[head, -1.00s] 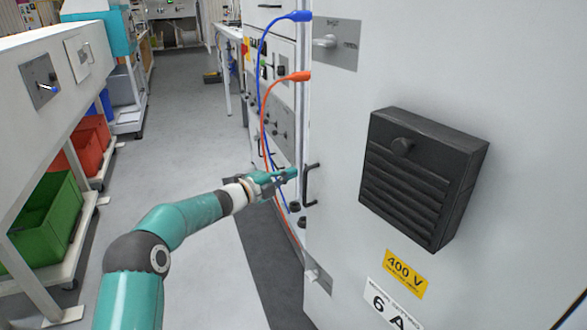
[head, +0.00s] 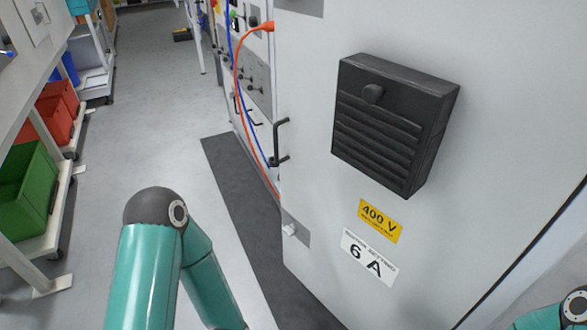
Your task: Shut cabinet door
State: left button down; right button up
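The cabinet door (head: 480,140) is a large pale grey panel filling the right half of the head view. It carries a black vent box (head: 385,130), a yellow 400 V label (head: 380,220) and a white 6 A label (head: 368,258). A black handle (head: 277,143) sits at its left edge. My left arm bends down at the lower left, and its gripper is out of the frame. Part of my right arm shows at the lower right corner; its gripper is not seen.
An orange cable (head: 237,75) and a blue cable hang along the panel left of the door. A dark mat (head: 235,190) lies on the floor beside the cabinet. A rack with green (head: 25,190) and red bins (head: 55,115) stands at left. The aisle floor between is clear.

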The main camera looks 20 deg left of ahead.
aim_at(511, 149)
jog(key=u, duration=2.05)
jog(key=i, duration=0.1)
jog(key=z, duration=3.3)
jog(key=k, duration=1)
jog(key=u, duration=0.9)
jog(key=i, duration=1)
jog(key=u, duration=0.05)
